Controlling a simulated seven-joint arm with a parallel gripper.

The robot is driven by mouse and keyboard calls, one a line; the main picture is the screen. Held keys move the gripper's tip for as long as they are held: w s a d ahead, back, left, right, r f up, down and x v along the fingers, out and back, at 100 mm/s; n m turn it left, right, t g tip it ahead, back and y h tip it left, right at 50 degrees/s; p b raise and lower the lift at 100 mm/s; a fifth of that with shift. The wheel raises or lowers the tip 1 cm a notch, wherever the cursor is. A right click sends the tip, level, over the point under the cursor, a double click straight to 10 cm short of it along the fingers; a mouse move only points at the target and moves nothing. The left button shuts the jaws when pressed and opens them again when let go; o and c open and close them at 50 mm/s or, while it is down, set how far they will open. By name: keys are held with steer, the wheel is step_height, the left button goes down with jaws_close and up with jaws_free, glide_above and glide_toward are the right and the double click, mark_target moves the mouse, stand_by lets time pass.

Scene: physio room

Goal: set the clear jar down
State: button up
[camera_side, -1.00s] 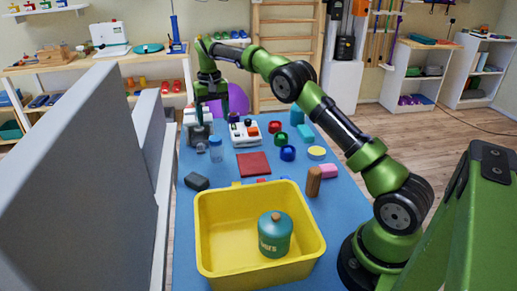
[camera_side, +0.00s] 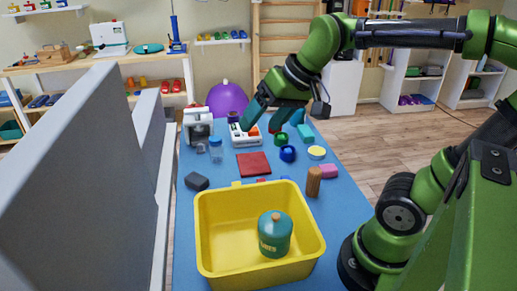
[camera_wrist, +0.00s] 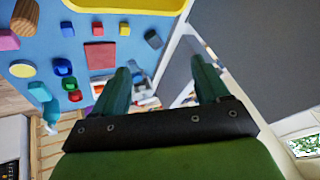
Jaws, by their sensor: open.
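The clear jar (camera_side: 215,152) with a blue lid stands upright on the blue table, at the left, in front of a white machine (camera_side: 198,126). My gripper (camera_side: 264,118) is open and empty. It is raised above the table, to the right of the jar and apart from it. In the wrist view my gripper's two fingers (camera_wrist: 160,74) are spread with nothing held between them. I cannot make out the jar clearly in that view.
A yellow bin (camera_side: 207,232) holding a teal canister (camera_side: 274,236) stands at the front. A red square (camera_side: 253,164), a dark block (camera_side: 197,181), a wooden peg (camera_side: 314,182) and several small coloured items lie behind it. Grey panels (camera_side: 70,190) stand on the left.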

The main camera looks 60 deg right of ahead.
steer(key=s+a+f+t, duration=0.1)
steer(key=s+f, duration=0.2)
steer(key=s, duration=0.2)
steer(key=shift+f, duration=0.3)
